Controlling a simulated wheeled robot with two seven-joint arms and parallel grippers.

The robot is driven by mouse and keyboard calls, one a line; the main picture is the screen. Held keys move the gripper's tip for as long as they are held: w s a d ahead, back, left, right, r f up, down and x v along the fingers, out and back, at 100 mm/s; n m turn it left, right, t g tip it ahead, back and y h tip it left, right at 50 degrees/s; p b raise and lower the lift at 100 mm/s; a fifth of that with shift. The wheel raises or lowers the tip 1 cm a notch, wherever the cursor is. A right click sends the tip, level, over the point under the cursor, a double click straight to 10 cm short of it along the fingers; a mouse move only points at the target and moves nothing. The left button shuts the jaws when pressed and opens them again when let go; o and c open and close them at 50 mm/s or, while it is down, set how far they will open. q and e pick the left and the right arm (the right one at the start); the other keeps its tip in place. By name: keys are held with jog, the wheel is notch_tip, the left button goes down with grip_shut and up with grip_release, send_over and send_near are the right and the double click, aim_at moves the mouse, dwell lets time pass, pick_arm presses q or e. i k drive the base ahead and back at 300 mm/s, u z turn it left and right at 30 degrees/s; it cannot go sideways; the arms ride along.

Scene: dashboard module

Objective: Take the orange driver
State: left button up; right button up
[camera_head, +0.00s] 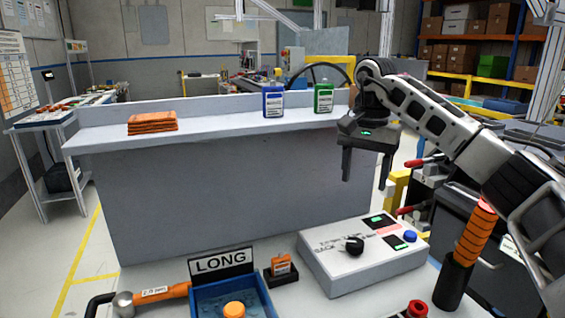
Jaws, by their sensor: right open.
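The orange driver (475,232) stands slightly tilted in a black cylindrical holder (454,284) at the right of the worktop. Its ribbed orange handle shows, and its lower part is hidden in the holder. My right gripper (365,177) is open and empty, fingers pointing down, in the air above the grey-white control box. It is up and to the left of the driver, well apart from it. My right arm comes in from the right, and its forearm passes close behind or above the driver's top. My left gripper is not in view.
The control box (363,262) with a black knob lies left of the driver. A red knob (417,308) is near the front edge. A raised shelf (215,132) runs behind.

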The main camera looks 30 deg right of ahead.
aim_at(483, 220)
jog(key=k, duration=1)
